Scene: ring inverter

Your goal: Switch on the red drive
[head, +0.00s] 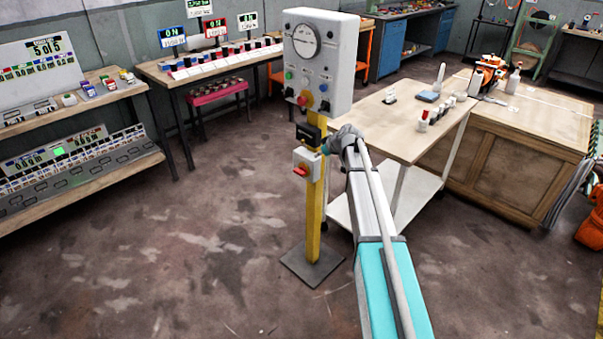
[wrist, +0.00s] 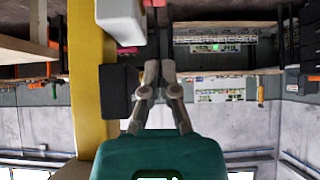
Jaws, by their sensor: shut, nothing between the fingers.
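A display with a red frame (head: 216,28) stands on the back bench, between a blue-framed display (head: 172,37) and a green-framed display (head: 247,20). I cannot tell which part is the red drive's switch. A yellow post (head: 318,195) bears a grey panel (head: 322,65) with a dial and buttons, a black box (head: 308,134) and a white switch box (head: 306,160) with a red handle (head: 300,171). My gripper (wrist: 160,66) is shut and empty beside the black box, which also shows in the wrist view (wrist: 118,90). In the head view my arm hides the fingertips.
A light table (head: 400,125) with small items stands right of the post, beside a wooden crate (head: 535,150). Left shelves (head: 95,170) hold rows of devices. Floor left of the post is clear.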

